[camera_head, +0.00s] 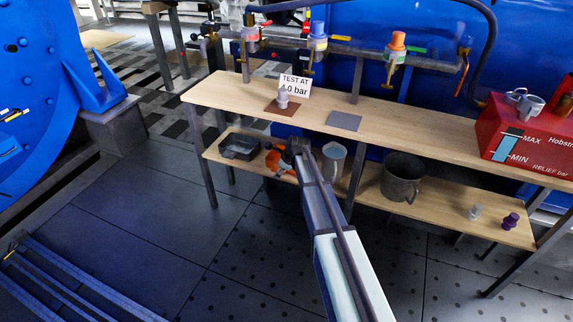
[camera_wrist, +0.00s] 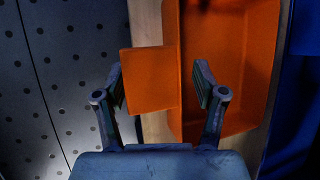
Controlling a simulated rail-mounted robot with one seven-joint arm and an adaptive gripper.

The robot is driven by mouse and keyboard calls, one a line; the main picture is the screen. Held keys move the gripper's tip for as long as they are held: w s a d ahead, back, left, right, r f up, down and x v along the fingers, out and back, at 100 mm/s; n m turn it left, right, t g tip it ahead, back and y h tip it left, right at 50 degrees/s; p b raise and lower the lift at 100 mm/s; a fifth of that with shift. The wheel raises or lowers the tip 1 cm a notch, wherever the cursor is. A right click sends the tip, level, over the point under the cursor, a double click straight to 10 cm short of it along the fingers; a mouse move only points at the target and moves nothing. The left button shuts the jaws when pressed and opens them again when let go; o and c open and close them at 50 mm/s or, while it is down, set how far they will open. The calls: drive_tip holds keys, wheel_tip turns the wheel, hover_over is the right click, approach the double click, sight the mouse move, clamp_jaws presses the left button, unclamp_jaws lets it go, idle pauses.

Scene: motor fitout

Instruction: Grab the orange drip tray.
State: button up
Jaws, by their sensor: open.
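The orange drip tray (camera_head: 276,166) stands on the lower shelf of the bench, partly hidden behind my gripper (camera_head: 289,150) in the head view. In the wrist view the tray (camera_wrist: 236,126) is an open orange box on the right, with a flat orange tab (camera_wrist: 150,78) sticking out on its left past the shelf edge. My gripper (camera_wrist: 159,84) is open, with one finger on each side of the tab. The right finger overlaps the tray's near wall in the picture. I cannot tell whether either finger touches the tab.
A dark tray (camera_head: 240,147) sits left of the orange tray on the lower shelf (camera_head: 345,192). A light grey jug (camera_head: 334,160) stands close on the right, then a dark metal pot (camera_head: 402,178). The upper bench top (camera_head: 400,130) overhangs the shelf.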

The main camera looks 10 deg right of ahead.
drive_tip(key=c, duration=1.2)
drive_tip(key=shift+r, duration=0.15)
